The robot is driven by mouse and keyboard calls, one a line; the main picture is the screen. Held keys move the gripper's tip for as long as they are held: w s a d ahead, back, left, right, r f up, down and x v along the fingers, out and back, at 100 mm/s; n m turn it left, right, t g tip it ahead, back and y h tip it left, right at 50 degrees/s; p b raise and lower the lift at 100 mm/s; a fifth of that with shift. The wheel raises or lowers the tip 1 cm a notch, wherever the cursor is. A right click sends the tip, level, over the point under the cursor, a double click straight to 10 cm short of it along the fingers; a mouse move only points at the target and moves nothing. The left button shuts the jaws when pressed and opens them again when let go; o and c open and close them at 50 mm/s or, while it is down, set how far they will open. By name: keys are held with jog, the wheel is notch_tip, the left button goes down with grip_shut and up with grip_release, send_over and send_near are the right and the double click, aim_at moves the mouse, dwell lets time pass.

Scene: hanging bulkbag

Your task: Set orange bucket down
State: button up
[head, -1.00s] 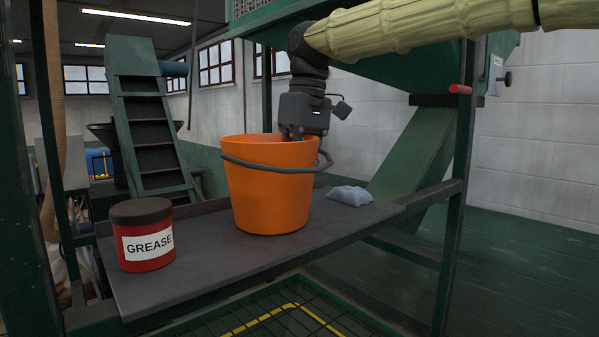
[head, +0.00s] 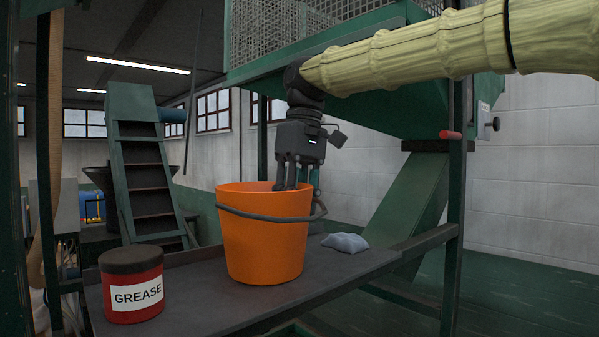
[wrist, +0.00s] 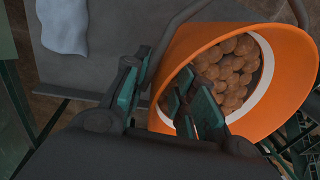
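The orange bucket (head: 264,240) stands upright on the dark shelf (head: 205,312) in the head view, with its grey handle (head: 262,217) hanging across the front. In the wrist view the bucket (wrist: 290,103) holds many round brown lumps (wrist: 232,70). My gripper (head: 302,183) is open at the bucket's right rim. In the wrist view its teal-padded fingers (wrist: 165,98) are spread apart, one over the bucket's inside and one outside the rim, with the rim between them. The fingers do not appear to press on the rim.
A red grease tub (head: 132,288) with a dark lid stands left of the bucket. A crumpled pale blue cloth (head: 345,243) lies to the right. Green frame posts (head: 457,200) border the shelf. A green hopper with mesh (head: 300,40) is above.

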notch_tip(320, 180, up, 9)
jog(key=b, duration=0.1)
jog(key=shift+w+d+b, duration=0.35)
jog(key=shift+d, duration=0.05)
jog(key=shift+f, duration=0.15)
